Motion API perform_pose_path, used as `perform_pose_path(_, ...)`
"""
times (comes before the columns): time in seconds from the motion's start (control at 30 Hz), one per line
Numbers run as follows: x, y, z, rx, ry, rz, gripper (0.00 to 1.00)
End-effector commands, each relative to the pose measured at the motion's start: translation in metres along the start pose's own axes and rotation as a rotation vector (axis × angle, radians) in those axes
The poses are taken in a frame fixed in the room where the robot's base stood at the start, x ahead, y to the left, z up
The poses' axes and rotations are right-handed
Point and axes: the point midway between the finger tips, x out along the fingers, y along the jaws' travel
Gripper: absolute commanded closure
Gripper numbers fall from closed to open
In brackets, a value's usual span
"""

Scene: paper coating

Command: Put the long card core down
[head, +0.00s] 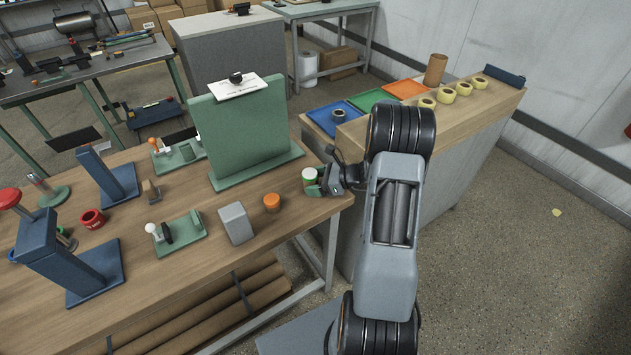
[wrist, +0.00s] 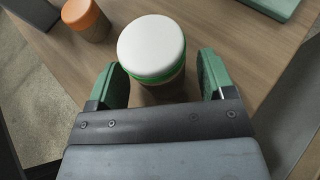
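A tall brown card tube (head: 435,69), which looks like the long card core, stands upright at the back of the wooden counter, well away from my gripper. My gripper (head: 322,186) is low at the right end of the wooden workbench. In the wrist view its two green fingers (wrist: 163,85) are spread on either side of a short cylinder (wrist: 151,45) with a white top and a green band. A gap shows at the right finger; contact at the left cannot be told. The cylinder (head: 309,175) stands upright on the bench in the head view.
An orange-topped cylinder (head: 271,202) and a grey block (head: 236,223) stand left of my gripper. A green upright panel (head: 243,130) rises behind. Blue, green (head: 371,99) and orange trays and several yellow tape rolls (head: 446,96) lie on the counter at right.

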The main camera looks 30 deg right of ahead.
Motion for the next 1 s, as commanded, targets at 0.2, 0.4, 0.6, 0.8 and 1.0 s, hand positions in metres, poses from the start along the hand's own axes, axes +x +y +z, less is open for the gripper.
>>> perform_pose_path(0.2, 0.000, 0.000, 0.001, 0.000, 0.000, 0.000, 0.25)
perform_pose_path(0.4, -0.016, -0.001, 0.002, -0.001, 0.000, -0.005, 0.25)
perform_pose_path(0.6, -0.055, -0.001, 0.002, -0.001, 0.000, -0.005, 0.25)
perform_pose_path(0.8, -0.091, -0.001, 0.002, 0.000, 0.001, -0.004, 0.25)
perform_pose_path(1.0, -0.113, 0.000, 0.003, 0.000, 0.000, -0.001, 0.25)
